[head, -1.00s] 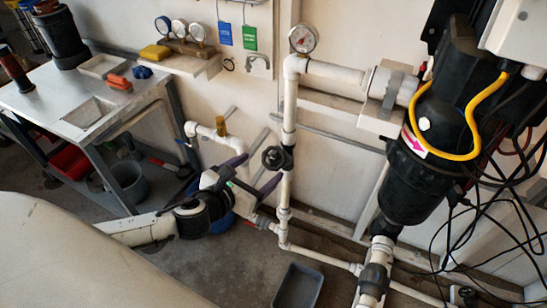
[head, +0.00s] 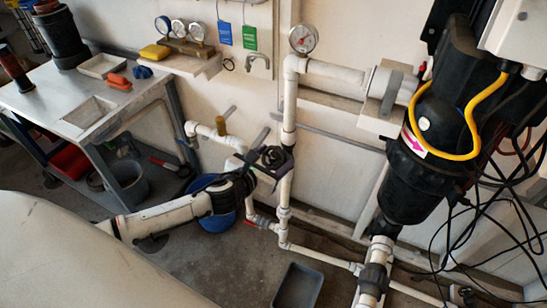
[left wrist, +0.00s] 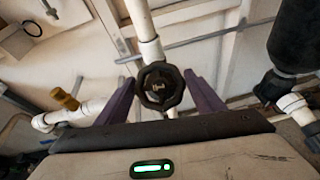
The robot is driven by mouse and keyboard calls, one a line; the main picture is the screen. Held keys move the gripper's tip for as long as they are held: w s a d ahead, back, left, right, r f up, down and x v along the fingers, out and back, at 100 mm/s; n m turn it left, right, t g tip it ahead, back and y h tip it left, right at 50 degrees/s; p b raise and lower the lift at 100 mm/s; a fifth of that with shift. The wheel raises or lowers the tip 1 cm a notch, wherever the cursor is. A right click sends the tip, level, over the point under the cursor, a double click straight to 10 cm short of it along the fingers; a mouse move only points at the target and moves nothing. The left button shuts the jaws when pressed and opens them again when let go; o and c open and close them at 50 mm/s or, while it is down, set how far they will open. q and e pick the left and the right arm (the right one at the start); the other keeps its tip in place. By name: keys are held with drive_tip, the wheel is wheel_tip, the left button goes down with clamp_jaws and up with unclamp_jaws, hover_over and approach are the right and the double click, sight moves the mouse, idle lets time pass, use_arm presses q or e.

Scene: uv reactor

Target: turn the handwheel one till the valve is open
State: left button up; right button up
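The handwheel (head: 274,158) is a small black wheel on the upright white pipe. It also shows in the left wrist view (left wrist: 160,88), facing the camera in the middle. My left gripper (head: 267,156) has reached the wheel from the left. In the left wrist view its two purple fingers (left wrist: 158,84) stand apart, one on each side of the wheel, with little room between finger and rim. Whether they touch the rim I cannot tell. In the head view the wheel partly overlaps the fingers. My right gripper is not in view.
A black reactor housing (head: 415,175) with a yellow hose and loose cables stands to the right. A grey workbench (head: 85,100) is at the left. A grey tray (head: 298,287) and a blue bucket (head: 217,222) are on the floor. A gauge (head: 303,38) tops the pipe.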

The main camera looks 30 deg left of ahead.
use_arm(q)
drive_tip(key=c, duration=0.6)
drive_tip(key=shift+o, duration=0.2)
drive_tip(key=shift+n, duration=0.4)
